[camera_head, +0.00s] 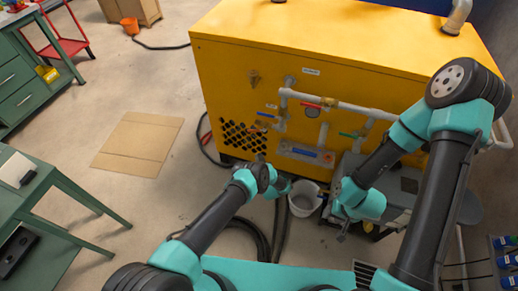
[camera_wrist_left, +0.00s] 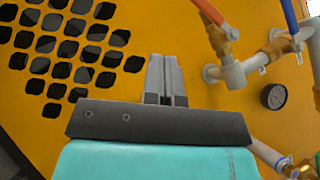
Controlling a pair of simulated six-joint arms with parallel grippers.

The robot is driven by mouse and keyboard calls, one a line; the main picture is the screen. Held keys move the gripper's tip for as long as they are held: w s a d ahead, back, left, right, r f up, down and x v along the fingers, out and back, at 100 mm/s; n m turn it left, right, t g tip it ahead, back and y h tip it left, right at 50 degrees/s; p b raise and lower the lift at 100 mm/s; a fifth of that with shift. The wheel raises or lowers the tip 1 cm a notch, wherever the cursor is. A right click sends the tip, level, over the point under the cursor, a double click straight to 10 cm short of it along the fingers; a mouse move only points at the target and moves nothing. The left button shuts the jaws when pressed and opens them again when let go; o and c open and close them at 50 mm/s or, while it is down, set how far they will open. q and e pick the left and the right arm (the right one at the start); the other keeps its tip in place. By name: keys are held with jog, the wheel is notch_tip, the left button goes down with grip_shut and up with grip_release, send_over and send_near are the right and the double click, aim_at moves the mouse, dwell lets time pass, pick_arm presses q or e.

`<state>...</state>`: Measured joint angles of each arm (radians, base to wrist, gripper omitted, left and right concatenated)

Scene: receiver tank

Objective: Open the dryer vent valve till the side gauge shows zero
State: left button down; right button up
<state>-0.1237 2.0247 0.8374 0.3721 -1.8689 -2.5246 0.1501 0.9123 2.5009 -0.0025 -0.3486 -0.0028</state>
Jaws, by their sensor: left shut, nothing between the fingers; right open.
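Pipes with several coloured valve handles run across the front of the yellow cabinet (camera_head: 230,85). A red handle (camera_head: 308,104) sits on the upper pipe and a green handle (camera_head: 348,135) is lower right. The left wrist view shows a red handle (camera_wrist_left: 213,12) and a blue handle (camera_wrist_left: 291,16) on brass valves. I cannot tell which is the dryer vent valve. A dark round gauge (camera_wrist_left: 273,96) is below them; its reading is illegible. My left gripper (camera_wrist_left: 166,75) is shut and empty, left of the red-handled valve. My right gripper (camera_head: 341,236) is open, low at the cabinet's right front.
A perforated vent (camera_wrist_left: 70,50) is left of my left gripper. A white bucket (camera_head: 304,199) and dark hoses (camera_head: 262,235) are on the floor before the cabinet. A cardboard sheet (camera_head: 138,143) lies on open floor to the left. Green workbenches (camera_head: 62,195) line the left side.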

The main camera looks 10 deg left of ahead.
pick_arm(q)
jog(key=shift+s+d+f, duration=0.2)
jog(key=shift+s+f, duration=0.6)
jog(key=shift+s, duration=0.15)
dwell(1.5)
